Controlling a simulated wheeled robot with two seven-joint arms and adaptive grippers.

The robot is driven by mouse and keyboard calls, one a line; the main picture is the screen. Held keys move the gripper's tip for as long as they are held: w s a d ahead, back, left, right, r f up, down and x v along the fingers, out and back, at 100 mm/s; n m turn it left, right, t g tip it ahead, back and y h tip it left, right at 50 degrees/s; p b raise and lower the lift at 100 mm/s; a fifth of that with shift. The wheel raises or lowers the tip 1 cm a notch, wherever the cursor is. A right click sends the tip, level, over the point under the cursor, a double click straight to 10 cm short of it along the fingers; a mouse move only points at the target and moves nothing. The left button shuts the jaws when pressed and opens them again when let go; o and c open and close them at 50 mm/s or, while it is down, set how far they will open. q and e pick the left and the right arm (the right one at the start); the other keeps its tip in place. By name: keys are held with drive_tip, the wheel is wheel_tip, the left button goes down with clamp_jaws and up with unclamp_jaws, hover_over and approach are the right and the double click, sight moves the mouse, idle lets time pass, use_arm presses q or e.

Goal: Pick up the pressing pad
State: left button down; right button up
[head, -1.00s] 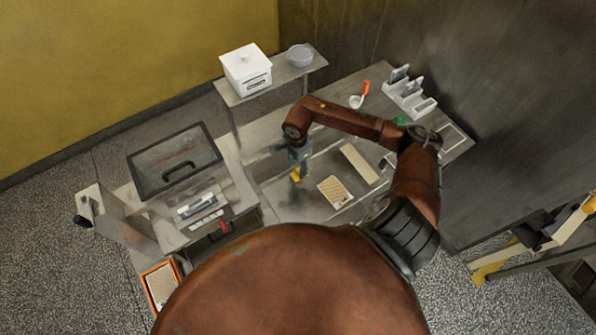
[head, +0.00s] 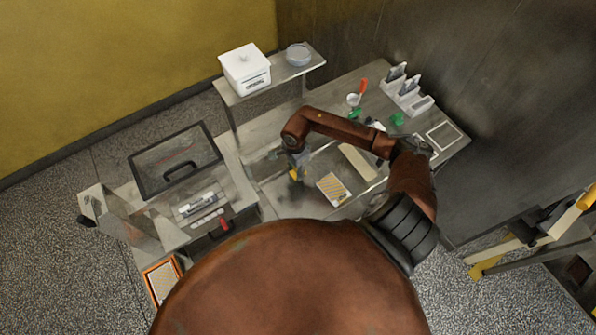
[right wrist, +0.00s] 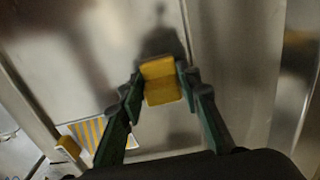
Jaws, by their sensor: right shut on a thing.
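The pressing pad looks like a small yellow block. It shows in the right wrist view (right wrist: 161,82) between the two dark green fingertips of my right gripper (right wrist: 160,84). In the head view the yellow pad (head: 294,174) shows at the tip of the right gripper (head: 295,170), over the steel worktop. The right gripper is shut on it. The pad appears above the steel surface, with a dark shadow beyond it; the exact gap is hard to tell. My left gripper is not in view.
A yellow-striped white card (head: 334,189) lies on the worktop near the right gripper, with a pale bar (head: 358,162) beside it. A lidded machine (head: 176,160) stands to the left. A white box (head: 245,69) and grey bowl (head: 299,55) sit on the raised shelf.

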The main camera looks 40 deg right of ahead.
sight(295, 173)
drive_tip(key=shift+c, duration=0.9)
drive_tip(key=shift+r+b, duration=0.3)
drive_tip(key=shift+r, duration=0.15)
wheel_tip(295, 173, up, 2)
drive_tip(key=shift+a+r+b, duration=0.1)
drive_tip(key=shift+r+b, duration=0.15)
drive_tip(key=shift+b, duration=0.4)
drive_tip(key=s+a+r+b, duration=0.3)
drive_tip(key=a+r, duration=0.6)
drive_tip(key=a, duration=0.4)
drive_tip(key=shift+s+r, duration=0.35)
drive_tip(key=shift+s, duration=0.2)
drive_tip(key=shift+a, duration=0.1)
